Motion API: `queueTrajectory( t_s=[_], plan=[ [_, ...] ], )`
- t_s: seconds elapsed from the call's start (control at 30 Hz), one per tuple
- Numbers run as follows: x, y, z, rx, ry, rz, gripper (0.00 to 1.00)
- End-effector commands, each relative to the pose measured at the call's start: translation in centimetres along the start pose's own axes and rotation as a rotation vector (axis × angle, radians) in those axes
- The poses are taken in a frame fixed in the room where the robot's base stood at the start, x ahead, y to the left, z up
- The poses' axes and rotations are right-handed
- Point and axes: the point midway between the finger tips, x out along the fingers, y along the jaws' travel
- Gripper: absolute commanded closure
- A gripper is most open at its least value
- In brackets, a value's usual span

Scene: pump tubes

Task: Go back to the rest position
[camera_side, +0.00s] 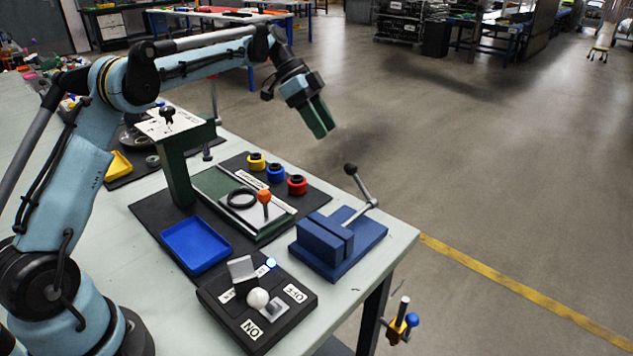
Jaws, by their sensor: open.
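My gripper (320,119) has dark green fingers and hangs in the air above the far right side of the workbench (395,245). It points down and to the right. I see nothing between the fingers, and it touches nothing.
A green press-like stand (178,170), an orange-knobbed lever (265,197) beside a black ring (242,198), a blue tray (196,245), a blue vise (338,243) with a raised handle and a black switch box (285,318) stand on the bench. Open floor lies to the right.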

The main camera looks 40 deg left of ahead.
Motion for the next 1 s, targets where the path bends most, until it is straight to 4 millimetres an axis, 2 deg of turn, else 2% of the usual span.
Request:
queueTrajectory(
  t_s=[0.17, 0.5, 0.77, 1.0],
  plan=[
    [-0.7, 1.9, -1.0, -0.084, -0.039, -0.046, 0.44],
    [-2.0, 8.2, -1.7, -0.346, -0.119, -0.234, 0.44],
    [-2.1, 13.6, -0.3, -0.518, -0.127, -0.395, 0.44],
    [-1.4, 18.2, 2.3, -0.656, -0.089, -0.545, 0.44]
  ],
)
